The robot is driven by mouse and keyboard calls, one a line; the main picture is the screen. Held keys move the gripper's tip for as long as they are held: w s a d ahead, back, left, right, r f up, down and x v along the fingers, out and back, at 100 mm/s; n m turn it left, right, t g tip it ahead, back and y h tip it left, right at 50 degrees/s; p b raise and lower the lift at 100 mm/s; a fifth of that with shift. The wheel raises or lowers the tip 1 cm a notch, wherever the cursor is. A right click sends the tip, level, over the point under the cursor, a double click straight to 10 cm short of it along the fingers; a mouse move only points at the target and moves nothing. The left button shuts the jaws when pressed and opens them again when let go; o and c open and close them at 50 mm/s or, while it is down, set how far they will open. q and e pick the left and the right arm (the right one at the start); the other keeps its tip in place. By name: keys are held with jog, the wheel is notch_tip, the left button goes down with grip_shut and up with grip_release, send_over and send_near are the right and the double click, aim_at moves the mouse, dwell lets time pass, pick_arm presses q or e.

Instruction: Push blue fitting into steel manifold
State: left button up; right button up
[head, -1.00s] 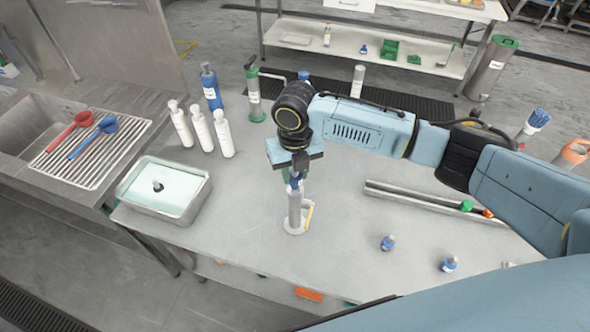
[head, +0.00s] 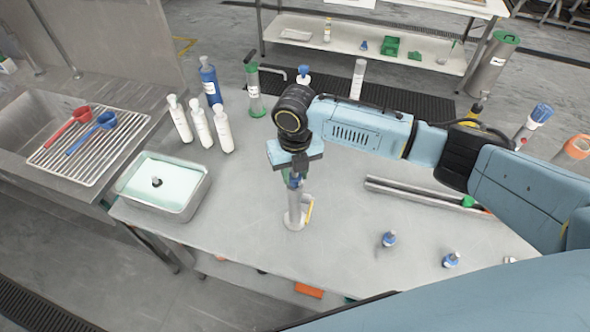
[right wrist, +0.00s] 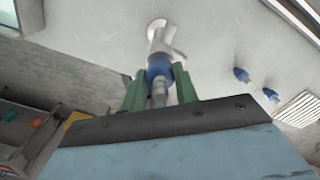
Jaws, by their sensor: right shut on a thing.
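The steel manifold (head: 294,208) is an upright grey post on a round base, with a yellow strip at its side, on the table's middle. My right gripper (head: 293,178) points down right above it. Its green fingers are shut on the blue fitting (head: 295,183), which lines up with the post's top. In the right wrist view, the blue fitting (right wrist: 159,70) sits between the fingertips (right wrist: 160,88) and appears to meet the end of the manifold (right wrist: 161,42). How deep it sits is hidden. My left gripper is out of view.
Two more blue fittings (head: 389,239) (head: 451,260) stand on the table at right. A metal channel (head: 412,191) with a green piece lies behind them. White bottles (head: 201,124) and a steel tray (head: 190,205) are at left. The table around the manifold is clear.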

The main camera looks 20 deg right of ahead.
jog(key=shift+f, duration=0.5)
jog(key=o, duration=1)
jog(key=shift+o, duration=0.2)
jog(key=shift+r, duration=0.15)
notch_tip(320, 180, up, 13)
jog(key=b, duration=0.1)
jog(key=shift+b, duration=0.35)
